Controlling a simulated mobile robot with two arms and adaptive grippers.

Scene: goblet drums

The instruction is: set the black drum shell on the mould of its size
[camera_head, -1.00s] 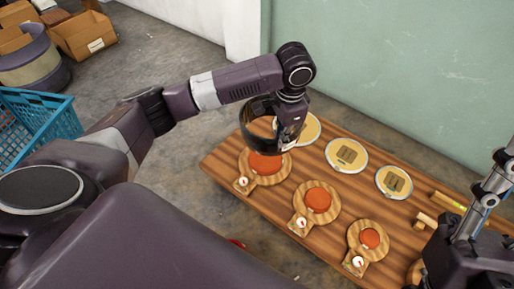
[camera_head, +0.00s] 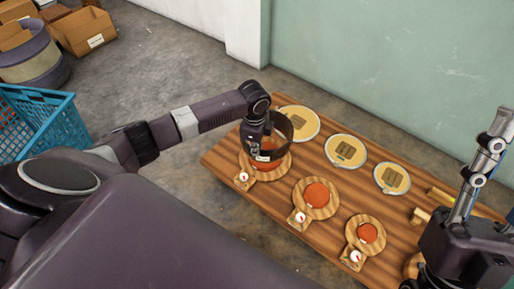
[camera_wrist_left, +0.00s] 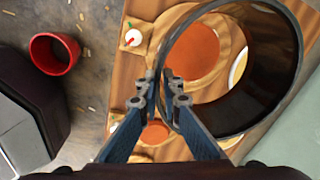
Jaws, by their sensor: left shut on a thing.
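The black drum shell (camera_head: 286,126) is an open dark ring, also large in the left wrist view (camera_wrist_left: 268,75). My left gripper (camera_head: 263,154) is shut on its wall; its fingertips (camera_wrist_left: 168,90) pinch the near side. The shell is over the large mould (camera_head: 282,172), a round wooden board with an orange disc at the table's left end. Through the ring the disc shows off-centre; I cannot tell whether shell and mould touch. A middle mould (camera_head: 317,194) and a small mould (camera_head: 367,233) stand to the right, bare. My right gripper (camera_head: 462,255) is at the right edge, its fingertips hidden.
Three pale yellow discs with brown marks lie along the table's back: left (camera_head: 301,122), middle (camera_head: 346,151), right (camera_head: 392,178). Wooden pieces (camera_head: 425,215) lie near my right arm. A red cup (camera_wrist_left: 55,52) stands on the floor. A blue crate (camera_head: 40,128) stands at left.

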